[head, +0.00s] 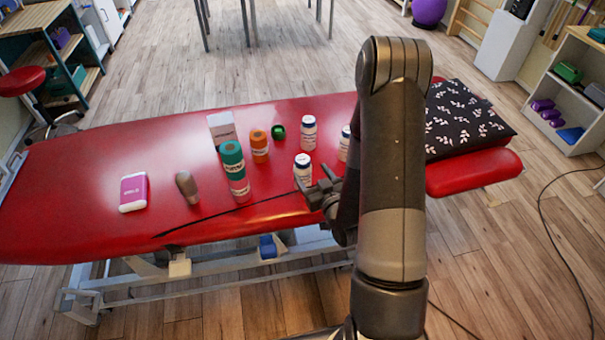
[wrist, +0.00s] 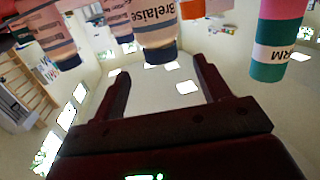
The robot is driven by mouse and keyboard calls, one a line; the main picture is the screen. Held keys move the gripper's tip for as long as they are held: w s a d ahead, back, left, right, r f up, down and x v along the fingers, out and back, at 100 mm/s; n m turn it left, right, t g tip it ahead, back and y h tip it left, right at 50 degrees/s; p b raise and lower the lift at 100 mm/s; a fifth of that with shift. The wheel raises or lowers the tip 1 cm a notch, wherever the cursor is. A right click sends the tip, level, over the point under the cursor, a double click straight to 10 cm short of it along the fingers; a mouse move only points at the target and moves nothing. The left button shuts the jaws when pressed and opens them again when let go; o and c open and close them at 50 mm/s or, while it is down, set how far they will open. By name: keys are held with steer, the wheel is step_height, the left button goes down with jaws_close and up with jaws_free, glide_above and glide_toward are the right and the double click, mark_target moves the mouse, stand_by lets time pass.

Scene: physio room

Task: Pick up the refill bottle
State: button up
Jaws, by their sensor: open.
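Several white bottles with dark blue caps stand upright on the red couch: a near one (head: 303,170), one behind it (head: 308,134), and one partly hidden by my arm (head: 345,146). I cannot tell which is the refill bottle, as the labels are too small in the head view. My gripper (head: 322,191) is just to the right and in front of the near bottle. The wrist view is upside down. There, my gripper (wrist: 163,84) is open and empty, with a labelled white bottle (wrist: 156,28) ahead between the fingers' lines, apart from them.
Further left are a grey cylinder (head: 187,186) and a pink-and-white pack (head: 133,192). A patterned pillow (head: 465,120) lies right.

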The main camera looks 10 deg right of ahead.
mark_target(300, 159)
steer(key=shift+m+t, duration=0.4)
steer(key=shift+t, duration=0.1)
steer(key=x, duration=0.6)
steer(key=f+x, duration=0.1)
steer(key=x, duration=0.2)
steer(key=shift+a+f, duration=0.1)
steer(key=shift+f, duration=0.05)
jaws_close()
stand_by(0.5)
